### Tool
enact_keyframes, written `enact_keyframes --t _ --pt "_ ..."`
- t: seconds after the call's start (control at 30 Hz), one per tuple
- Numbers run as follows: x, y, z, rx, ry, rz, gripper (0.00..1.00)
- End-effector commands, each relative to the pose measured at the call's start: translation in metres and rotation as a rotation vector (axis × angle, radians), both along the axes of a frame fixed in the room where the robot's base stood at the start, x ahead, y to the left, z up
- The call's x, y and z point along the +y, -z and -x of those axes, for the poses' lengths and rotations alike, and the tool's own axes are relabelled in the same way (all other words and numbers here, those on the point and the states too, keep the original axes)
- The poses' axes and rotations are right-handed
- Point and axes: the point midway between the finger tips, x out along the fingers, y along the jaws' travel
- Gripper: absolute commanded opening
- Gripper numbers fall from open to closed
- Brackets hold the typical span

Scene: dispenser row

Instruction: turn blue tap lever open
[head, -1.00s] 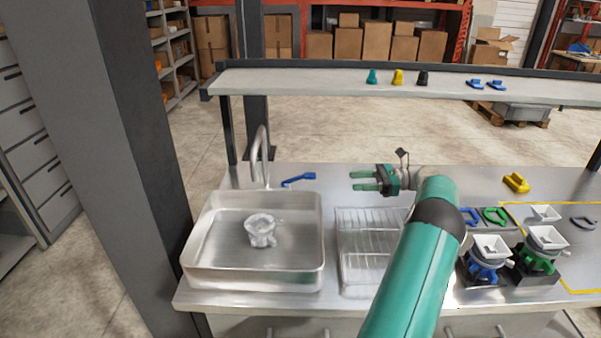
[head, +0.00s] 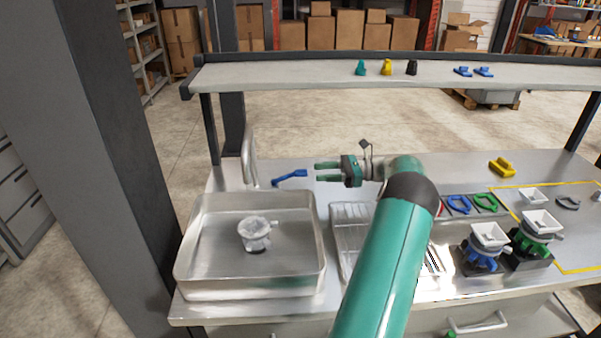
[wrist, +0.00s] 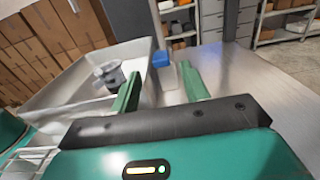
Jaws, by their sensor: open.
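The blue tap lever (head: 290,176) lies behind the sink's right rear corner, beside the tap (head: 249,160), in the head view. Its long handle points to the right. My gripper (head: 318,172) is open, its green fingers pointing left, just right of the handle's end. In the wrist view the blue lever (wrist: 161,59) shows ahead, roughly between the open fingertips (wrist: 159,72). A small gap seems to remain between fingers and lever; contact is not visible.
The metal sink (head: 185,255) holds a grey cup-like vessel (head: 255,234). A wire drying rack (head: 350,215) stands right of it. Further right are dispensers with white hoppers (head: 490,234). A shelf (head: 290,76) with small coloured items runs above the back of the counter.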

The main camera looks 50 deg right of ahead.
Motion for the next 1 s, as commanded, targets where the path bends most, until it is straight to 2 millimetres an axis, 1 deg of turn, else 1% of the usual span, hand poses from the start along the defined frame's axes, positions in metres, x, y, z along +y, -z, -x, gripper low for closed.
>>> enact_keyframes --t 0.03,0.1,0.2,0.33,0.5,0.7,0.73,0.93,0.97,1.0 --pt "0.008 -0.001 -0.009 0.001 -0.004 -0.001 0.45" --pt "0.018 -0.001 -0.02 0.0 -0.004 0.0 0.45" --pt "0.029 0.0 -0.034 0.001 -0.003 -0.001 0.45" --pt "0.039 0.0 -0.048 0.0 -0.002 0.0 0.45" --pt "0.044 0.0 -0.055 -0.001 -0.002 0.001 0.45" --pt "0.044 0.0 -0.056 -0.001 -0.001 0.001 0.45" --pt "0.044 0.0 -0.056 -0.001 -0.001 0.001 0.43" --pt "0.044 0.0 -0.056 -0.001 -0.001 0.001 0.04" --pt "0.044 0.0 -0.056 0.0 -0.001 0.0 0.0" --pt "0.044 0.0 -0.056 0.0 -0.001 0.0 0.0"
